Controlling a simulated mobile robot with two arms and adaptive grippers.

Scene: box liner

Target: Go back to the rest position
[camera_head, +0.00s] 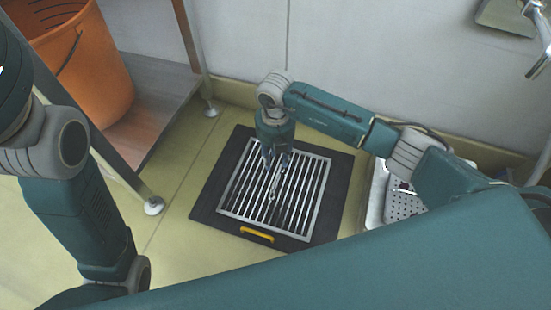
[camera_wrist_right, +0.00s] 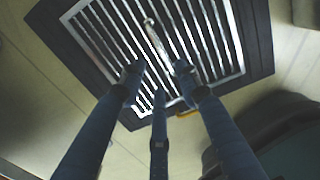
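My right gripper (camera_head: 275,158) hangs pointing down over the metal grate (camera_head: 233,205), which is set in a dark square panel (camera_head: 338,190) on the floor. In the right wrist view its three fingers (camera_wrist_right: 157,80) are spread apart with nothing between them, so it is open. A small slim metal piece (camera_wrist_right: 150,25) shows on the grate beyond the fingertips; I cannot tell whether it is loose or fixed. My left arm shows at the left of the head view, but its gripper is out of view.
A yellow handle (camera_head: 257,235) sits at the panel's near edge. An orange bucket (camera_head: 88,75) stands on a low shelf (camera_head: 150,85) with metal legs at the upper left. A metal tray (camera_head: 376,200) is at the right. The wall (camera_head: 345,45) closes off the back.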

